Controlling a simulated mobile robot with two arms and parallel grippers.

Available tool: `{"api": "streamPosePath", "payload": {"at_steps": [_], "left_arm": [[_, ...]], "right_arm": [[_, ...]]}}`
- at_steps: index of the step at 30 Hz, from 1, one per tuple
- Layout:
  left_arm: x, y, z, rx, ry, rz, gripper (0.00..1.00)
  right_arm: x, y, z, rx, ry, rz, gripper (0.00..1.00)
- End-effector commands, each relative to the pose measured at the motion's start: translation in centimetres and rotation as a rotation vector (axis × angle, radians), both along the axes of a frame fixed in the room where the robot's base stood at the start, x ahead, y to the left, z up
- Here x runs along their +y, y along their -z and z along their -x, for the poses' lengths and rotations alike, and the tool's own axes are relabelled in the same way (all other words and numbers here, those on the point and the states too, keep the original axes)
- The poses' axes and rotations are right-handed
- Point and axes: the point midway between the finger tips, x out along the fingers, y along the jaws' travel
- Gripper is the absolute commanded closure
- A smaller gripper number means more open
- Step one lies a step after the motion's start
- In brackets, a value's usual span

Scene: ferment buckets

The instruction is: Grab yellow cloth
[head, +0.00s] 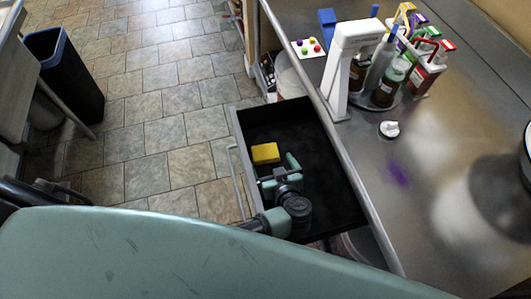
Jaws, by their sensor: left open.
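The yellow cloth (265,153) is a small, folded-looking block. It lies in the left part of the open black drawer (300,125). My left gripper (279,171) is over the drawer, just below and right of the cloth in the picture. Its jaws are open, and the cloth appears to be outside them. I cannot tell how high the gripper is above the drawer floor. My right gripper is not in view.
The drawer's handle (236,180) faces the tiled floor (165,110). The steel counter (400,200) on the right carries a white dispenser (345,65), several bottles (388,85) and a white knob-like item (389,129). A dark bin (75,75) stands at left.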

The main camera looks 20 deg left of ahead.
Motion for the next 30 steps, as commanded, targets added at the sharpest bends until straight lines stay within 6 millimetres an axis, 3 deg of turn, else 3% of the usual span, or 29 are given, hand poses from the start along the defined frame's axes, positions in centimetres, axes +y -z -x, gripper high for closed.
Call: {"api": "streamPosePath", "payload": {"at_steps": [13,23,29,30], "left_arm": [[2.9,2.7,-4.2,0.0,0.0,-0.003,0.0],[3.2,3.1,-4.7,0.0,0.0,0.001,0.0],[3.2,3.1,-4.7,0.0,0.0,0.001,0.53],[3.2,3.1,-4.7,0.0,0.0,0.001,0.54]], "right_arm": [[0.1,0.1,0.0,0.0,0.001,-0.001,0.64],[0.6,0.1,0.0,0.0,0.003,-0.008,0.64],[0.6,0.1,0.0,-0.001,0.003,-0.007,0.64],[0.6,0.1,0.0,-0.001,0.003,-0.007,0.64]]}}
